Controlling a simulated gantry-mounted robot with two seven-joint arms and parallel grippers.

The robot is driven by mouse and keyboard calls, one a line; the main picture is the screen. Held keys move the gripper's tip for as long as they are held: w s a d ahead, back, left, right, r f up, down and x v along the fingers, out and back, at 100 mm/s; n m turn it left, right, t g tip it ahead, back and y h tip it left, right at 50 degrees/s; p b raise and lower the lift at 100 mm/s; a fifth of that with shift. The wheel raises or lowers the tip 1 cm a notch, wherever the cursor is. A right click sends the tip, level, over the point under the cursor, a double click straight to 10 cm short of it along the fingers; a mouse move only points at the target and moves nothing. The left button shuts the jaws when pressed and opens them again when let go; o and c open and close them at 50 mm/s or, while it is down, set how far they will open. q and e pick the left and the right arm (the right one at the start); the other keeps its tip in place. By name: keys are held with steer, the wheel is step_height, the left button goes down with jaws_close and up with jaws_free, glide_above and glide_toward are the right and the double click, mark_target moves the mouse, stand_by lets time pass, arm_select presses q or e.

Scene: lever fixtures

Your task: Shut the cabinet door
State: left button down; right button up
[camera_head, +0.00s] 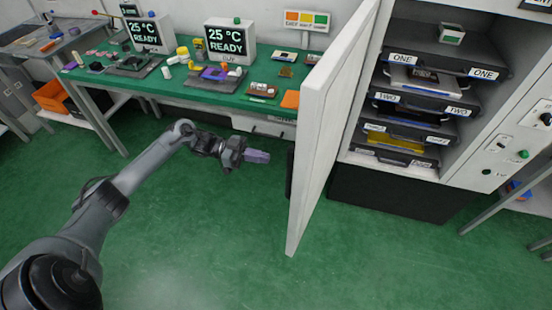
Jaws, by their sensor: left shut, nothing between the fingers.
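The cabinet door (318,130) is a tall white panel standing wide open, seen almost edge-on, to the left of the cabinet's opening. The cabinet (514,90) is white, with stacked dark trays (428,95) labelled ONE and TWO showing inside. My left gripper (262,157) is shut and empty, with purplish fingertips. It is in front of the green workbench, to the left of the door's outer face, with a small gap between them in the picture. My right gripper is not in view.
A green-topped bench (150,82) with two display boxes (229,45) and small items runs along the back left. A metal table (496,195) stands at the right edge. Knobs (524,154) are on the cabinet's right panel. The green floor (200,235) in front is clear.

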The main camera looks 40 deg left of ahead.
arm_select(q)
steer(key=shift+x, duration=2.5)
